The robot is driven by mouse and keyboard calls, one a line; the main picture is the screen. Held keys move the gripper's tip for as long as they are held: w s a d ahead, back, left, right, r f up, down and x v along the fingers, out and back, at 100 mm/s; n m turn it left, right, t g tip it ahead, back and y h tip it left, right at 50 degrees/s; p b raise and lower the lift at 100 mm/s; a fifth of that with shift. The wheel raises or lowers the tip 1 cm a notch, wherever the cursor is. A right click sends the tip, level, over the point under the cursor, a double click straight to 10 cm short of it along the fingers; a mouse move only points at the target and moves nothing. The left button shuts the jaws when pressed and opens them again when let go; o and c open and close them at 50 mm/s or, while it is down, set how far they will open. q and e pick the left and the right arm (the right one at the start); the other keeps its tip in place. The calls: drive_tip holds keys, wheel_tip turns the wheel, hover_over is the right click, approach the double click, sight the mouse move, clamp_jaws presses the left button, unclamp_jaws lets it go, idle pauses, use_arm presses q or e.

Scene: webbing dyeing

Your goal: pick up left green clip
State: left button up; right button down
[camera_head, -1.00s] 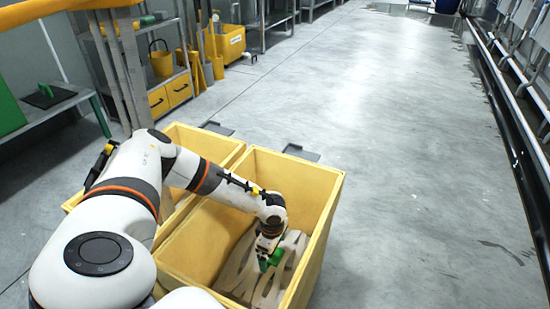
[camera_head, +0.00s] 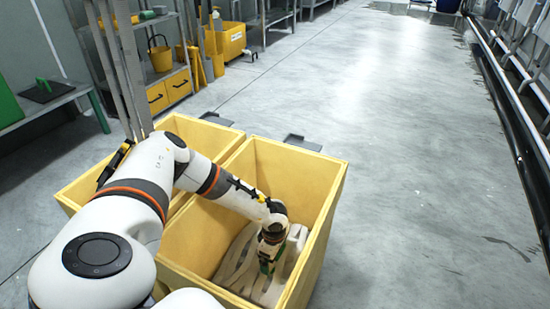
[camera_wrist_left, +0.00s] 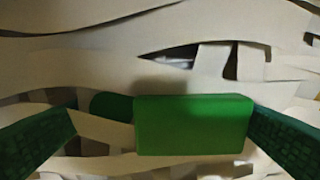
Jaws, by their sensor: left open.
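My left gripper (camera_head: 268,262) reaches down into the right-hand yellow bin in the head view. In the left wrist view, a green clip (camera_wrist_left: 194,125), a block with a rounded end at its left, lies on pale webbing strips (camera_wrist_left: 100,50). The open gripper's two dark green finger pads stand on either side of the clip, the right pad very close to its right end. I cannot tell whether it touches. In the head view the gripper mostly hides the clip. My right gripper is not in view.
The yellow bin's walls (camera_head: 320,215) surround my left gripper closely. A second yellow bin (camera_head: 205,138) stands at its left. Shelves with yellow drawers (camera_head: 178,87) are at the back left. The grey floor (camera_head: 400,150) at the right is clear.

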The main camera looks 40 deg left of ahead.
use_arm(q)
drive_tip(key=c, duration=0.7)
drive_tip(key=shift+r, duration=0.1)
